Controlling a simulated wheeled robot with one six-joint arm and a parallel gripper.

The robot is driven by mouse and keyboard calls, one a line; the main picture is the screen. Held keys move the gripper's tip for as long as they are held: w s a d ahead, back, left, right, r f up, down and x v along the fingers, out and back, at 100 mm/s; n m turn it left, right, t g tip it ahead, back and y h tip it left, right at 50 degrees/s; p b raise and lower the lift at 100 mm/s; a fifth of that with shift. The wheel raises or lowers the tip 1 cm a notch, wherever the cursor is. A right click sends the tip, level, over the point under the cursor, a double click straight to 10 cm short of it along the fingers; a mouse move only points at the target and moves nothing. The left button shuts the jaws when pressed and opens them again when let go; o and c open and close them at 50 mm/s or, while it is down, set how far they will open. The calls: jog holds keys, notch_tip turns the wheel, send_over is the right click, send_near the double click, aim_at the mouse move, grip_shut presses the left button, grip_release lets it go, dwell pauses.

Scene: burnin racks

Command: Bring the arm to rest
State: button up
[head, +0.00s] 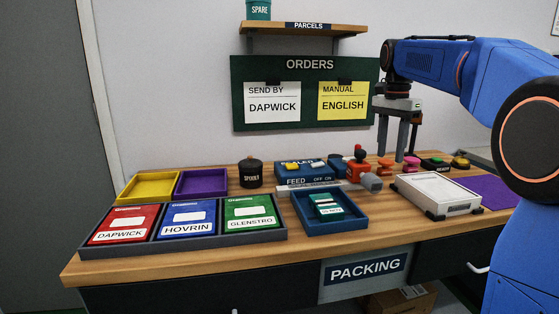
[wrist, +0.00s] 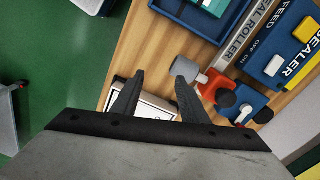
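My gripper (head: 391,152) hangs from my blue arm at the right of the head view, pointing down above the back of the bench. In the wrist view my gripper (wrist: 160,84) has its two dark fingers well apart, with only bench top and part of a white-topped tray between and below them. It is open and empty. It appears to be above the bench items, not touching any of them.
The wooden bench (head: 105,262) carries red, blue and green packets, a blue tray (head: 312,224) with a teal item, a sealer (head: 303,170), a red-orange tool (head: 357,168) and a white tray (head: 438,195). An orders board (head: 305,128) hangs behind.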

jog(key=s+a+f+n+t, duration=0.1)
jog(key=s+f+n, duration=0.3)
jog(key=s+f, duration=0.4)
jog(key=s+a+f+n+t, duration=0.1)
jog(key=s+f+n, duration=0.3)
jog(key=s, duration=1.2)
jog(key=s+f+n+t, duration=0.3)
jog(key=s+f+n, duration=0.1)
jog(key=s+f, duration=0.7)
jog(key=shift+s+a+f, duration=0.4)
jog(key=shift+s, duration=0.4)
